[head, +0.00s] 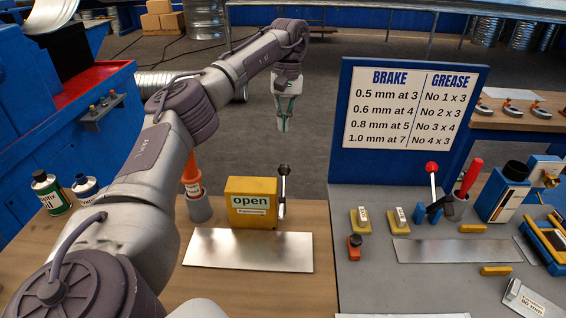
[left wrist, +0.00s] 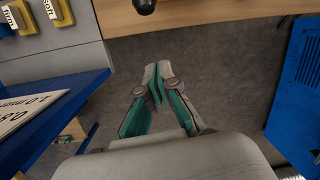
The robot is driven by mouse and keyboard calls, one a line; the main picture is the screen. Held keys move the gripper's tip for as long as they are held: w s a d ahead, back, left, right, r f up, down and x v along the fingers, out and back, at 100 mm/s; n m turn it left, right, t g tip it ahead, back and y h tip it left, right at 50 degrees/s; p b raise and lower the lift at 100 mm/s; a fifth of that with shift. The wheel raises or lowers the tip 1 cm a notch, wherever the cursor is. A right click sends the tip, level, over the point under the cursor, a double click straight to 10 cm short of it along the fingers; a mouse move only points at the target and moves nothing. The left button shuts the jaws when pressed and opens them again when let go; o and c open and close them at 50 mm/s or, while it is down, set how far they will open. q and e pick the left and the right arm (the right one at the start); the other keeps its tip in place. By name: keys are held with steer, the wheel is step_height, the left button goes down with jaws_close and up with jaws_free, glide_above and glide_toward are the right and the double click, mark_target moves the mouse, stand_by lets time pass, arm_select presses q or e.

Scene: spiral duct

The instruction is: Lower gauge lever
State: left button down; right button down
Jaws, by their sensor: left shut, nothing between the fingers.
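A yellow box (head: 249,201) labelled "open" stands on the wooden bench. A grey lever (head: 282,188) with a black knob stands upright at its right side. A second lever (head: 433,187) with a red ball stands upright on the grey bench section; I cannot tell from labels which one is the gauge lever. My left gripper (head: 282,124) is shut and empty, out over the floor beyond the bench and apart from both levers. Its closed fingers also show in the left wrist view (left wrist: 158,78), with a black knob (left wrist: 145,5) at the top edge. My right gripper is out of view.
A blue board (head: 416,108) with a brake and grease chart stands right of my left gripper. Metal sheets (head: 248,250) lie flat on the bench. An orange-handled tool in a grey cup (head: 199,208) stands left of the yellow box. Cans (head: 50,194) stand at the left.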

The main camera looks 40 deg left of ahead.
arm_select(q)
steer(key=s+d+f+p, duration=0.2)
steer(key=s+d+f, duration=0.1)
steer(key=f, duration=0.5)
steer(key=shift+s+d, duration=0.2)
steer(key=shift+s, duration=0.25)
stand_by(0.3)
